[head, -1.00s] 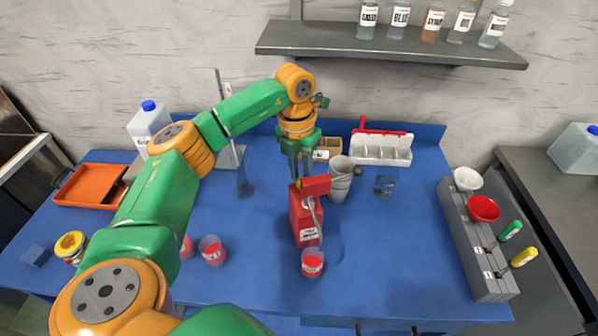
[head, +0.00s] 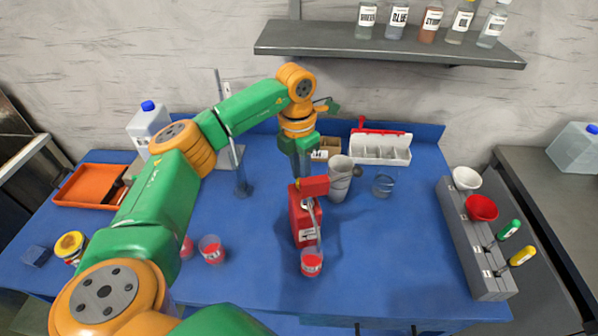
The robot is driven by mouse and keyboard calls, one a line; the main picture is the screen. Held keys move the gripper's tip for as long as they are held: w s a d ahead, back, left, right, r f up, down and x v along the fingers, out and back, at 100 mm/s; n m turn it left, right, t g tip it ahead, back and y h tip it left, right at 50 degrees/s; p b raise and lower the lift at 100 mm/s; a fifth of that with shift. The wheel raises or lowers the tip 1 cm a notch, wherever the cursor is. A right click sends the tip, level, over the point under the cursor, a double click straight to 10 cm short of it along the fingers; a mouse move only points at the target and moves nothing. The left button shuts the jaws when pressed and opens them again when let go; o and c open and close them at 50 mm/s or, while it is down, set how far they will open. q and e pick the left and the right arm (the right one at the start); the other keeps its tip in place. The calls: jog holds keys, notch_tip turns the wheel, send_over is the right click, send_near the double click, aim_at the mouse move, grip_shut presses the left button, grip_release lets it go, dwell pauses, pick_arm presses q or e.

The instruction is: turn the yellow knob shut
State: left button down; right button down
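A red dispenser (head: 304,222) stands upright near the middle of the blue table, with a red block on top and a grey spout at its front. A small yellow part, apparently the yellow knob (head: 297,184), shows at the top left of the dispenser. A clear cup with red in it (head: 311,263) stands in front, below the spout. My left gripper (head: 302,174) points down just above and behind the yellow part. Its fingers look dark and close together; whether they touch the knob is unclear. My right gripper is out of view.
Stacked grey cups (head: 340,180) stand close right of the dispenser. A glass beaker (head: 383,186) is farther right. Cups with red (head: 212,250) stand at left front. A grey rack (head: 473,240) at right holds bowls and a yellow handle (head: 522,256). The table's right front is clear.

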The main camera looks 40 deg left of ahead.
aim_at(298, 180)
pick_arm(q)
jog(key=shift+s+f, duration=0.35)
jog(key=shift+f, duration=0.3)
jog(key=c, duration=0.7)
grip_release()
jog(key=shift+o, duration=0.5)
jog(key=r, duration=0.1)
jog(key=w+r+b, duration=0.1)
jog(key=r, duration=0.1)
jog(key=shift+a+r, duration=0.15)
jog(key=shift+r, duration=0.05)
notch_tip(298, 180, up, 4)
jog(key=shift+s+r, duration=0.15)
jog(key=shift+r, duration=0.1)
jog(key=shift+s+r, duration=0.2)
jog(key=shift+r, duration=0.05)
jog(key=shift+w+a, duration=0.15)
jog(key=shift+w, duration=0.05)
